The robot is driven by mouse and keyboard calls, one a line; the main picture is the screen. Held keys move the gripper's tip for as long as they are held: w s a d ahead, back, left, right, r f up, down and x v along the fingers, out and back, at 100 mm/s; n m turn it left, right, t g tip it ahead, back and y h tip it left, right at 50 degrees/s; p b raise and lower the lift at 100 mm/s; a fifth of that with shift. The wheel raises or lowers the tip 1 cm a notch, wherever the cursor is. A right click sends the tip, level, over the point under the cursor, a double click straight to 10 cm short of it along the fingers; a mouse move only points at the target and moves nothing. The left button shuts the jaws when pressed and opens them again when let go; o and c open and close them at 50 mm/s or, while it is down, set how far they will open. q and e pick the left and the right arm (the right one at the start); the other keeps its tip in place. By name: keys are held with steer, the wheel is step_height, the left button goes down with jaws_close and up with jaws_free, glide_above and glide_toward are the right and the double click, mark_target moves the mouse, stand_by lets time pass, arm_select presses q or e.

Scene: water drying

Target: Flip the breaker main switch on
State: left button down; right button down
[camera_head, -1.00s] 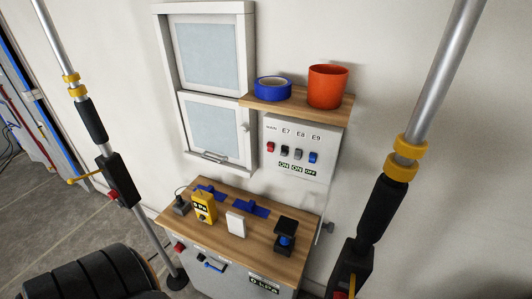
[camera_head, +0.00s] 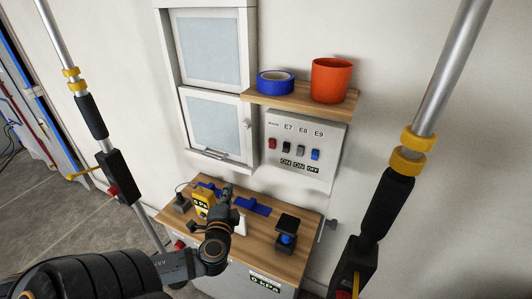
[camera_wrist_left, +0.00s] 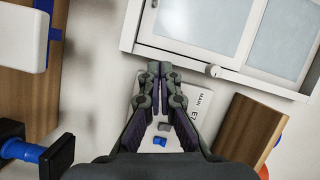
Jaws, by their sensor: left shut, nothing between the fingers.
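The breaker panel (camera_head: 300,165) is a pale box on the wall with labels MAIN, E7, E8 and E9. Its red main switch (camera_head: 272,143) sits at the left of the row, beside two dark switches and a blue one (camera_head: 315,155). Displays below read ON, ON, OFF. My left gripper (camera_head: 226,192) is in front of the small wooden counter, below and left of the panel. In the left wrist view its fingers (camera_wrist_left: 160,68) meet at the tips, shut and empty. They cover part of the panel, and the red switch is hidden there. My right gripper is out of view.
A wooden shelf (camera_head: 340,106) above the panel holds blue tape (camera_head: 275,83) and an orange cup (camera_head: 331,80). A white framed cabinet (camera_head: 185,120) is left of the panel. The counter (camera_head: 260,258) bears a yellow meter (camera_head: 203,201) and other devices. Poles stand on both sides.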

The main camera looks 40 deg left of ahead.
arm_select(q)
steer(key=w+d+r+m+t+h, duration=0.4)
steer(key=m+t+h, duration=0.1)
steer(key=m, duration=0.3)
steer(key=shift+d+r+t+h, duration=0.2)
steer(key=shift+d+t+h, duration=0.1)
steer(key=shift+h, duration=0.2)
steer(key=shift+w, duration=0.15)
steer(key=b, duration=0.3)
glide_toward(271, 143)
steer(key=x, duration=0.5)
steer(key=shift+w+a+r+p, duration=0.2)
steer(key=shift+w+p, duration=0.15)
steer(key=shift+p, duration=0.05)
steer(key=shift+w, duration=0.55)
